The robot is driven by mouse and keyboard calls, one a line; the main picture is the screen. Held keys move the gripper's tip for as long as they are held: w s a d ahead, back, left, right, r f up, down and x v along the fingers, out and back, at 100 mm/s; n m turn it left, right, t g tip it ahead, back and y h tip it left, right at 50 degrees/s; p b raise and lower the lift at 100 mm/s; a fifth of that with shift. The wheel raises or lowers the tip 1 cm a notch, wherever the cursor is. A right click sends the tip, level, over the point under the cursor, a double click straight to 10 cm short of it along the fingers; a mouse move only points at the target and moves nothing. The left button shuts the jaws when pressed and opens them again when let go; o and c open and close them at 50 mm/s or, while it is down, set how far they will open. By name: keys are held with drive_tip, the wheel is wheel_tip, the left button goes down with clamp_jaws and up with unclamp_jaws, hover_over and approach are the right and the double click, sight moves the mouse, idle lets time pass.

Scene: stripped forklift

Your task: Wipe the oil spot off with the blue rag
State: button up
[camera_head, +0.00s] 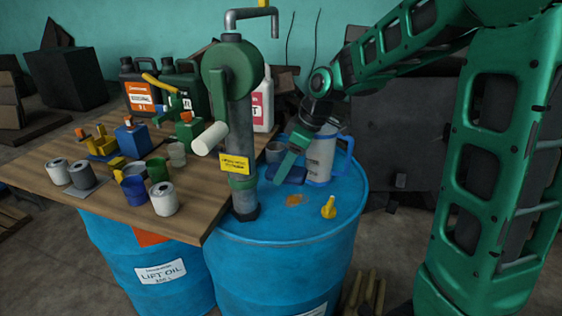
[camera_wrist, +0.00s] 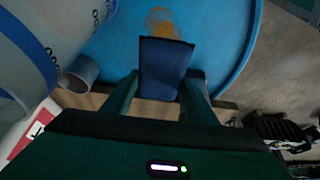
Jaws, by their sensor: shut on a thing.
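The dark blue rag (camera_head: 291,175) is at my gripper (camera_head: 283,171) above or on the blue drum top; I cannot tell whether it touches the drum. In the wrist view the rag (camera_wrist: 163,68) is a flat dark blue piece between the two green fingers of my gripper (camera_wrist: 163,88), which is shut on it. The brownish-orange oil spot (camera_head: 295,200) lies on the drum top, nearer the camera than the rag. In the wrist view the oil spot (camera_wrist: 167,24) shows just beyond the rag's far edge, partly covered by it.
A clear jug with blue bands (camera_head: 321,160) stands close right of my gripper. A small grey cup (camera_head: 274,152) is behind it. A green hand pump (camera_head: 240,150) rises left of the spot. A yellow piece (camera_head: 329,208) stands right of it. A cluttered wooden board (camera_head: 110,215) adjoins the drum (camera_head: 275,250).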

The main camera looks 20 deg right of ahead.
drive_tip(key=shift+f, duration=2.9)
drive_tip(key=shift+f, duration=0.95)
